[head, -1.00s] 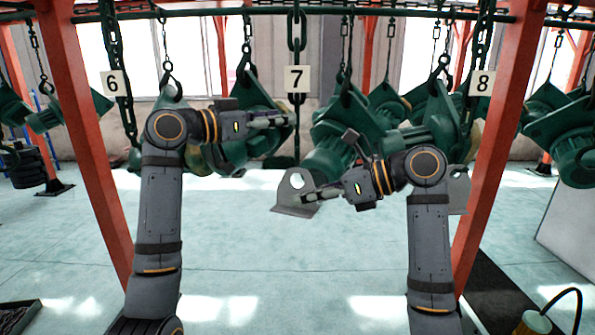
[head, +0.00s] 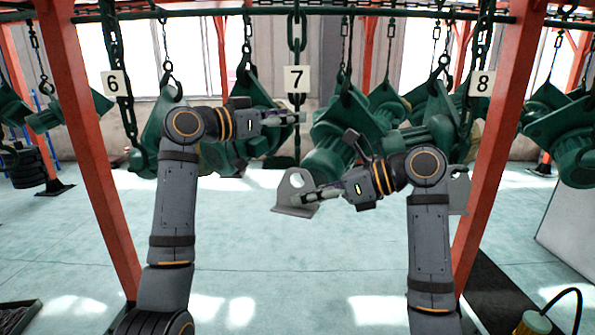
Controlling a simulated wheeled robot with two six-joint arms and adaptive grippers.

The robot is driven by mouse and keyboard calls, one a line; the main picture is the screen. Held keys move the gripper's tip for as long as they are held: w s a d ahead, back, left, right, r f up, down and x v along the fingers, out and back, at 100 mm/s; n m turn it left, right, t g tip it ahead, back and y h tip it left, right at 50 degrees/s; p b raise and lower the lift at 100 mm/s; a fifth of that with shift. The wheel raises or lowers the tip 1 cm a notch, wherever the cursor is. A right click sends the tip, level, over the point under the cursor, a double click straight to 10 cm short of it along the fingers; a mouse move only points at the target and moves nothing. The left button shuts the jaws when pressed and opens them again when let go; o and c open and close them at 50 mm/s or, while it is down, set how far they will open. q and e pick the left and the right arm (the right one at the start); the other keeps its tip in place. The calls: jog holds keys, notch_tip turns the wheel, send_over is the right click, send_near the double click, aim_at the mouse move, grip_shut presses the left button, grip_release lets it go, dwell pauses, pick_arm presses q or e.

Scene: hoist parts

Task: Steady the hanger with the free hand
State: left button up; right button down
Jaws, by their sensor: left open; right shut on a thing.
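A dark hanging chain (head: 297,31) with the number 7 tag (head: 297,79) runs down the middle of the head view. A green hoist part (head: 330,151) hangs just right of it from a hook. My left gripper (head: 297,118) is open, its fingers pointing right, in front of the chain just below the tag; I cannot tell whether it touches. My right gripper (head: 308,197) is lower and shut on a grey angled bracket (head: 295,182) with a round hole. Its fingers partly cover the bracket. Which hanging piece is the hanger is not clear.
More green parts hang left (head: 262,112) and far right (head: 570,146). Orange posts stand at left (head: 82,135) and right (head: 506,130), beside tags 6 (head: 115,83) and 8 (head: 482,82). The pale floor (head: 300,275) below is clear.

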pick_arm(q)
jog(key=shift+w+d, duration=0.1)
jog(key=shift+d, duration=0.05)
jog(key=shift+x, duration=1.45)
jog(key=c, duration=0.7)
